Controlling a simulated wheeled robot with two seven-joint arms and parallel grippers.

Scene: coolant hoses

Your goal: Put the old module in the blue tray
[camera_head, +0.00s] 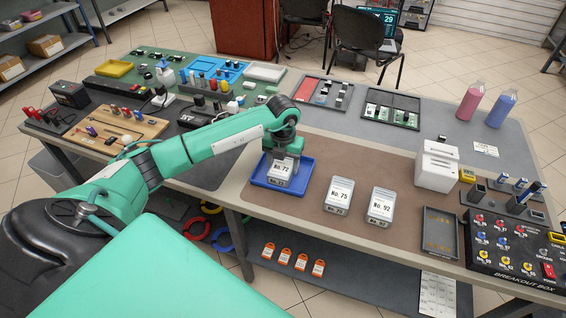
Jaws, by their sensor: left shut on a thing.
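My left gripper (282,152) points down over the blue tray (305,179). It is shut on a grey-white module labelled "No. 72" (282,170). The module is upright inside the tray's outline. I cannot tell whether it touches the tray floor. Two similar modules stand to the right on the brown mat: "No. 75" (339,196) and "No. 92" (381,207). No label in view says which module is the old one. My right gripper is not in view.
A dark tray (440,232) and a breakout box (515,250) are at the right. A white device (437,166) stands behind them. Pink (470,101) and blue (501,108) bottles stand at the back right. The mat between the tray and module No. 75 is clear.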

